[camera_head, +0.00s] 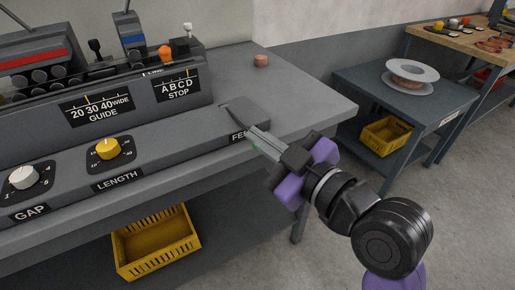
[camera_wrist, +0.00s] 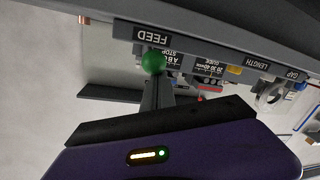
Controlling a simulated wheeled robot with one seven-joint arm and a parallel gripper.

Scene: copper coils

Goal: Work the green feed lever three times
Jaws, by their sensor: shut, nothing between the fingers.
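The green ball knob of the feed lever (camera_wrist: 153,62) shows in the wrist view, below the FEED label (camera_wrist: 152,35) in that upside-down picture. My gripper (camera_wrist: 155,82) is shut and empty, with its fingertips right at the knob; I cannot tell whether they touch it. In the camera_head view my gripper (camera_head: 250,131) reaches in from the right to the front right corner of the machine. It covers most of the lever and part of the FEED label (camera_head: 236,136). The lever's angle cannot be made out.
The machine bench (camera_head: 320,98) carries GUIDE, STOP, LENGTH (camera_head: 108,148) and GAP (camera_head: 23,177) controls to the left. A copper piece (camera_head: 261,60) sits at its back. A yellow crate (camera_head: 155,243) lies below. A side table (camera_head: 355,80) with a spool (camera_head: 411,73) stands right.

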